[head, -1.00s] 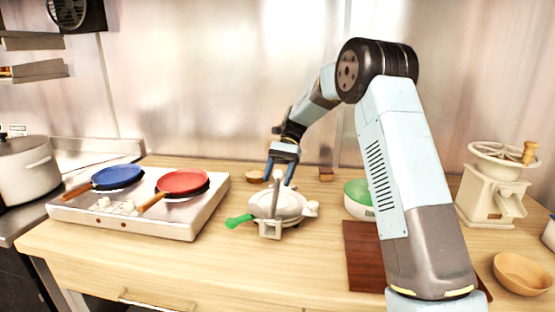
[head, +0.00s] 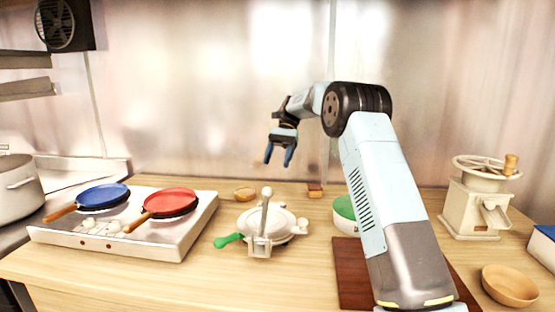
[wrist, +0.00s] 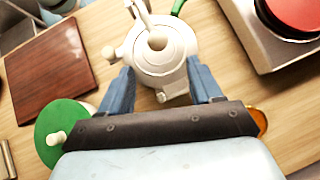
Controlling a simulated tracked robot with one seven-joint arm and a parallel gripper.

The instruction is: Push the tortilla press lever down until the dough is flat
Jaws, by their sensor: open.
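The white tortilla press (head: 280,224) stands on the wooden counter with its round plates lying one over the other. Its lever (head: 265,215) stands upright at the near side and ends in a round knob. The dough cannot be seen. My gripper (head: 279,160) is open and empty, above and behind the press, with its fingers pointing down. In the wrist view the press (wrist: 160,55) lies beyond and between my open fingers (wrist: 163,85), and the knob faces the camera.
A burner with a blue pan (head: 100,197) and a red pan (head: 170,203) stands left. A green-lidded container (head: 344,209), a dark wooden board (head: 352,270), a grinder (head: 475,205) and a wooden bowl (head: 509,285) are to the right. A small bowl (head: 245,193) sits behind the press.

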